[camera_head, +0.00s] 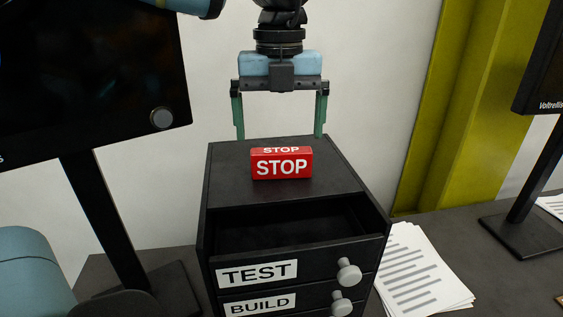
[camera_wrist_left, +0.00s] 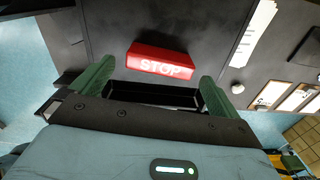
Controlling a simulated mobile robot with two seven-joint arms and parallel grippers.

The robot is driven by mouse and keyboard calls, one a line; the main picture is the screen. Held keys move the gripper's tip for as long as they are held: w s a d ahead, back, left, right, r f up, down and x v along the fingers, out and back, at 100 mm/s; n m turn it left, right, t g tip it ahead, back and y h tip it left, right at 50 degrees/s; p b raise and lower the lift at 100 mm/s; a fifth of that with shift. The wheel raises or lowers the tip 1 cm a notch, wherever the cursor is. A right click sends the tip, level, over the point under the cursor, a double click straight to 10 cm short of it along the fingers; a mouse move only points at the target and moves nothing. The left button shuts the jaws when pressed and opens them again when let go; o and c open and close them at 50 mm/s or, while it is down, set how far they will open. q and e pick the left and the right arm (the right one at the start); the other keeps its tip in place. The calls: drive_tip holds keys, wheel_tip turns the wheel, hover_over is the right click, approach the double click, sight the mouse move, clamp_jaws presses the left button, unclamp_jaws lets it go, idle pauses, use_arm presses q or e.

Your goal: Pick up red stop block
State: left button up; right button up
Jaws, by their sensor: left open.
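The red stop block (camera_head: 281,163) with white STOP lettering lies on top of a black drawer cabinet (camera_head: 230,180). My left gripper (camera_head: 279,132) points down above and behind the block in the head view. Its two green fingers are wide apart, with nothing between them. In the left wrist view the block (camera_wrist_left: 160,61) shows ahead of the open gripper (camera_wrist_left: 155,78), roughly centred between the fingers and apart from them. My right gripper is not in view.
The cabinet's top drawer (camera_head: 270,274), labelled TEST, is pulled open, and a BUILD drawer (camera_head: 262,305) sits below. A monitor (camera_head: 90,80) stands left, another right (camera_head: 543,60). Papers (camera_head: 415,270) lie right of the cabinet. The cabinet top around the block is clear.

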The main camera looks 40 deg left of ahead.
sight(281, 150)
use_arm(q)
drive_tip(key=f, duration=0.5)
drive_tip(key=shift+s+d, duration=0.1)
drive_tip(key=shift+d, duration=0.15)
drive_tip(key=c, duration=0.7)
